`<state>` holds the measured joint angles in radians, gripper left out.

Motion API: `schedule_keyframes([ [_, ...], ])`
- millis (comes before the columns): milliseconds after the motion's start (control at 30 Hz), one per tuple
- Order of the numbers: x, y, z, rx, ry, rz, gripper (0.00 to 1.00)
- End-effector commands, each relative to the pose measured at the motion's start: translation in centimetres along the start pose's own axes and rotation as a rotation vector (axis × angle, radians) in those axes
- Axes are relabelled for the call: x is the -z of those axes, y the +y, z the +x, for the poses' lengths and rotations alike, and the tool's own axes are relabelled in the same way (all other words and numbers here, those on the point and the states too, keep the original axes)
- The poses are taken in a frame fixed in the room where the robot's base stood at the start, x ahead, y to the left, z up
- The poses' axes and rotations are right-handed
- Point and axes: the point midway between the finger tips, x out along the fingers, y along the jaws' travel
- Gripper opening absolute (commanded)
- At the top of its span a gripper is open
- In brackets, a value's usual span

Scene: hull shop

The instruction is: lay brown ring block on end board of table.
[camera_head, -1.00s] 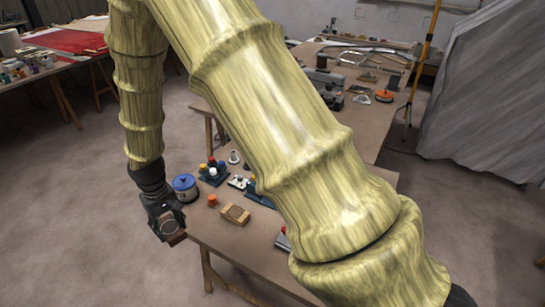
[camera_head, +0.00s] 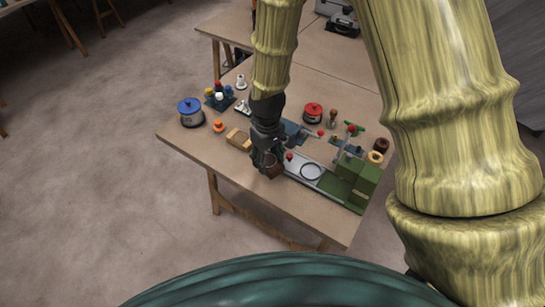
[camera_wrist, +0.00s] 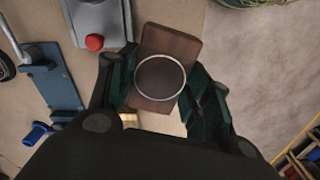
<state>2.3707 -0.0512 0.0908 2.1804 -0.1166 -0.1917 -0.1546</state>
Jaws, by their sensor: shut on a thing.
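The brown ring block (camera_wrist: 142,95) is a dark brown slab with a pale metal ring around a dark round face. My gripper (camera_wrist: 158,90) is shut on it from both sides. In the head view my gripper (camera_head: 268,162) points down with the block (camera_head: 271,170) near the front edge of the table. The tan table's near end board (camera_head: 318,211) shows bare to the right of the block. A gap between block and board cannot be judged here.
A grey and green machine (camera_head: 360,175) stands close right of my gripper; its red knob also shows in the wrist view (camera_wrist: 95,42). Behind are a wooden block (camera_head: 238,138), an orange piece (camera_head: 218,126), a blue pot (camera_head: 190,112) and a red tin (camera_head: 313,112).

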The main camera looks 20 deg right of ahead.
Motion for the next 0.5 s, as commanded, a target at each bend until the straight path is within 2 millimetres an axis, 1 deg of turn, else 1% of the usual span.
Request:
schedule_keyframes([
  [33, -1.4, -0.6, 0.7, 0.000, -0.003, -0.054, 0.24],
  [100, -3.1, -1.2, 1.2, -0.001, -0.003, -0.130, 0.24],
  [200, -4.9, -1.9, 1.7, -0.003, -0.003, -0.217, 0.24],
  [300, -6.0, -2.3, 1.9, -0.004, -0.002, -0.270, 0.24],
  [400, -6.0, -2.2, 1.9, -0.005, 0.000, -0.293, 0.24],
  [467, -5.4, -1.8, 1.9, -0.005, 0.001, -0.295, 0.24],
  [500, -4.8, -1.5, 1.9, -0.006, 0.001, -0.295, 0.24],
])
